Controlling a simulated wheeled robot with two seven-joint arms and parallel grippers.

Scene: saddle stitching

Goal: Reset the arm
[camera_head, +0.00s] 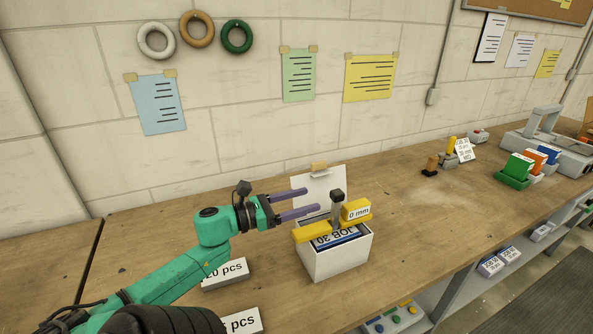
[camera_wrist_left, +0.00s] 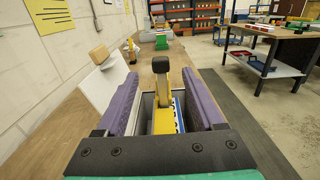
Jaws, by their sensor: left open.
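My left arm reaches in from the left in the head view. Its left gripper (camera_head: 306,203) has two purple fingers, which are apart and empty. The gripper is above and just behind a white box (camera_head: 338,262) on the wooden bench. The box holds dark and blue items marked "JOB 30". A yellow bar with a grey and black upright post (camera_head: 337,208) lies across the box top, with a "0 mm" tag (camera_head: 357,211). In the left wrist view the post (camera_wrist_left: 161,82) shows between the open fingers (camera_wrist_left: 160,105), with no visible grip. My right gripper is not in view.
White "20 pcs" label blocks (camera_head: 226,274) lie beside my arm. A green bin (camera_head: 514,176), a grey machine (camera_head: 548,143) and small yellow-and-grey tools (camera_head: 450,152) stand farther right. A button panel (camera_head: 394,318) sits below the bench's front edge. The bench middle is clear.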

